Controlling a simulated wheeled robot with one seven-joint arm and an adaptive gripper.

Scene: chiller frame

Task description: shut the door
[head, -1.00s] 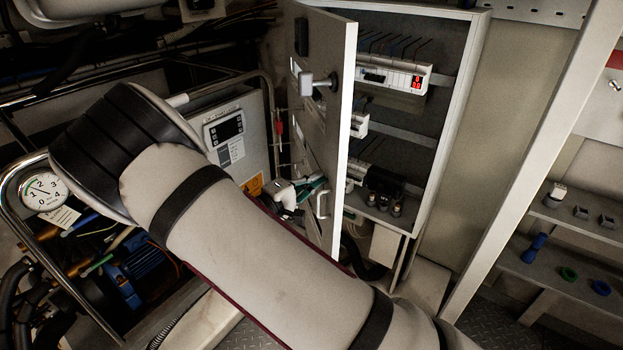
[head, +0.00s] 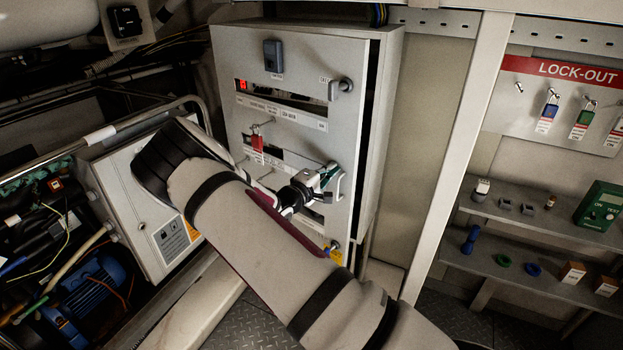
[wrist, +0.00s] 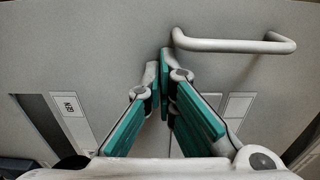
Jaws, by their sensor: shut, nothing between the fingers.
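The door (head: 225,75) is a grey panel on the front of the electrical cabinet (head: 388,110). A narrow dark gap shows along its right edge, so it looks close to the frame but slightly ajar. My gripper (head: 326,176) is shut and empty at the lower right of the door, beside its pull handle (head: 341,186). In the wrist view, the teal-padded fingers of my gripper (wrist: 165,62) meet at or very near the door face (wrist: 100,50). The handle (wrist: 235,45) is to their right, apart from the fingers. I cannot tell whether the tips touch the door.
A grey control box (head: 140,200) stands at the left. Shelves (head: 500,210) and a lock-out board (head: 540,95) are at the right, past a pale post (head: 452,150).

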